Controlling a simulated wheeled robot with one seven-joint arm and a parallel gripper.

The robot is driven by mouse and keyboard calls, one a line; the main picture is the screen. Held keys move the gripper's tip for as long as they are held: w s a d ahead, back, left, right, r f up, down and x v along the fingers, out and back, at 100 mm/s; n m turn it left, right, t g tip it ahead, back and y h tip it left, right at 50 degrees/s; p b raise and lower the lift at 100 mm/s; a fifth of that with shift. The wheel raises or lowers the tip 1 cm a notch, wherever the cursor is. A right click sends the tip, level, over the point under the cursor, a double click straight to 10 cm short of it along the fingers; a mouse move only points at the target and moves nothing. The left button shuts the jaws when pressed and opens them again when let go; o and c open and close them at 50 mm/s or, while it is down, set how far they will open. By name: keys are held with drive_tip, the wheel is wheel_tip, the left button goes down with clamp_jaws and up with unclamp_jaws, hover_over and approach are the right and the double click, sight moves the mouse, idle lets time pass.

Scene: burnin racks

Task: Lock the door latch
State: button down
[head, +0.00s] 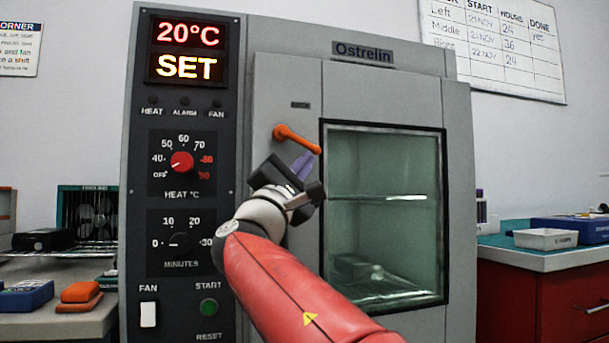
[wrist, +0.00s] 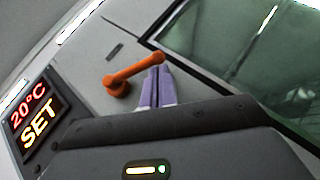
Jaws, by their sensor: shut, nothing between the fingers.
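The door latch (head: 297,139) is an orange lever on the grey door of the oven, up and left of the window. Its pivot is at the left and its arm slopes down to the right in the head view. In the wrist view the latch (wrist: 134,74) lies just beyond my fingertips, close to its free end. My gripper (head: 304,160) is shut and empty, with purple fingers together just below the lever. In the wrist view my gripper (wrist: 156,72) points at the lever's arm; I cannot tell whether it touches.
The door window (head: 384,160) is right of the latch, with wire shelves behind it. The control panel (head: 182,190) with dials and a lit display is at left. A bench with a white tray (head: 545,238) stands at right, and another bench with orange and blue items at left.

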sight(317, 152)
drive_tip(key=shift+w+d+r, duration=0.2)
drive_tip(key=shift+d+r, duration=0.35)
drive_tip(key=shift+w+d+r, duration=0.15)
drive_tip(key=shift+d+r, duration=0.45)
drive_tip(key=shift+r, duration=0.05)
drive_tip(key=f, duration=0.1)
drive_tip(key=f+b, duration=0.1)
drive_tip(key=f, duration=0.1)
drive_tip(key=f+b, duration=0.1)
drive_tip(key=shift+w+f, duration=0.35)
drive_tip(key=s+d+f, duration=0.1)
drive_tip(key=s+f, duration=0.4)
drive_tip(key=f, duration=0.2)
drive_tip(key=shift+s+f, duration=0.15)
drive_tip(key=shift+f, duration=0.2)
drive_tip(key=shift+d, duration=0.15)
